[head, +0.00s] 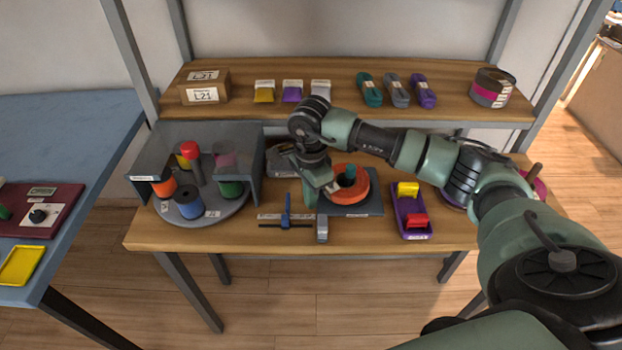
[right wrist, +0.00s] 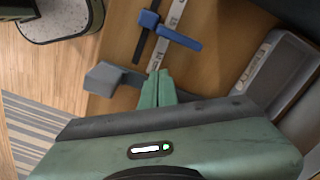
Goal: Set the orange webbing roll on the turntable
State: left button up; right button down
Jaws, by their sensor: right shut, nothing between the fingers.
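A wide orange roll (head: 361,193) with a dark centre and a teal piece in it lies flat on a dark square base right of the table's middle. A round grey turntable (head: 208,209) at the left bears several spools, including a smaller orange one (head: 163,187), partly under a grey housing. My right gripper (head: 309,201) points down just left of the wide orange roll. In the right wrist view its green fingers (right wrist: 157,88) are together and empty, above the wooden table. My left gripper is not in view.
A blue sliding tool (head: 287,214) and a grey block (head: 322,229) are close to my right gripper. A purple tray (head: 402,218) holds a yellow and a red piece. A grey tray (right wrist: 282,75) lies behind. The shelf above holds cords and a box (head: 204,88).

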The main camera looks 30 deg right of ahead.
aim_at(332, 191)
jog(key=d, duration=0.1)
jog(key=d+p, duration=0.1)
jog(key=d, duration=0.2)
jog(key=shift+f, duration=0.35)
jog(key=shift+d+f+b, duration=0.2)
jog(key=shift+d+b, duration=0.35)
jog(key=shift+d, duration=0.3)
jog(key=shift+d+r, duration=0.1)
jog(key=shift+d, duration=0.25)
jog(key=shift+r, duration=0.15)
jog(key=shift+a, duration=0.1)
